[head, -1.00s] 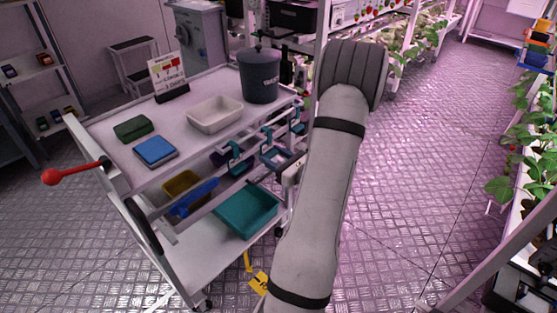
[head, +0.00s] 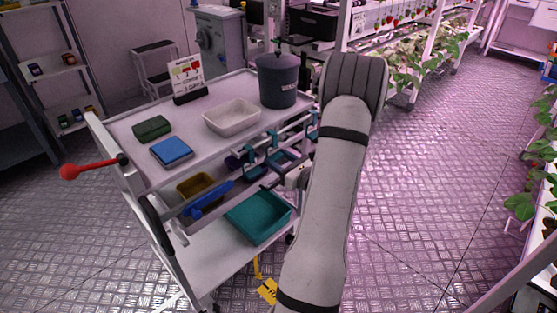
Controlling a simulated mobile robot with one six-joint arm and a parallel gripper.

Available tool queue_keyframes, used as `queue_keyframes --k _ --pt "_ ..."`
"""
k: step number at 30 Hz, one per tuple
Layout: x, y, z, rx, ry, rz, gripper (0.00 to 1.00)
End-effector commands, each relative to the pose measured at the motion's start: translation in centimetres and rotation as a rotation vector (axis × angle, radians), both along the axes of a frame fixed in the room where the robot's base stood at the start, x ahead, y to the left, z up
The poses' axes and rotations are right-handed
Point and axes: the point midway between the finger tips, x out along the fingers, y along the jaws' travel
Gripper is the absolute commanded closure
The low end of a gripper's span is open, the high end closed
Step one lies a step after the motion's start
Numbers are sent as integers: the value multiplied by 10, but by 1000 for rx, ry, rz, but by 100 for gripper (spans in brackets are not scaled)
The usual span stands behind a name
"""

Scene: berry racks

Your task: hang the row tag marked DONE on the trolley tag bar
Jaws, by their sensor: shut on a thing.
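My arm rises through the middle of the head view and bends away at its top; my gripper is hidden behind it. No tag with a readable DONE shows. The trolley (head: 130,145) stands left of my arm. Along its right side runs a rail area with several teal and blue clip-like holders (head: 276,163), partly covered by my arm; I cannot tell which part is the tag bar. A yellow tag (head: 268,290) on a yellow strip is low by the trolley's lower right; its lettering is only partly visible.
The trolley top holds a dark bin (head: 277,82), a white tray (head: 232,117), a sign (head: 187,78), a green block (head: 152,128) and a blue block (head: 171,151). A teal tray (head: 258,217) sits below. A red-knobbed lever (head: 70,172) sticks out left. Floor at right is clear.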

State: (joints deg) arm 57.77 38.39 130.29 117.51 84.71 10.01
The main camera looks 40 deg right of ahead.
Motion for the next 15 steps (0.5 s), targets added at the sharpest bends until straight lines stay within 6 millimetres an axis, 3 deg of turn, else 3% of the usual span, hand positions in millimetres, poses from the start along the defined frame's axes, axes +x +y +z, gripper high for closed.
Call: queue_keyframes --k 5,6,15 --pt "0 0 0 0 0 1 73" --pt "0 0 0 0 0 1 51" --pt "0 1 0 0 0 2 28"
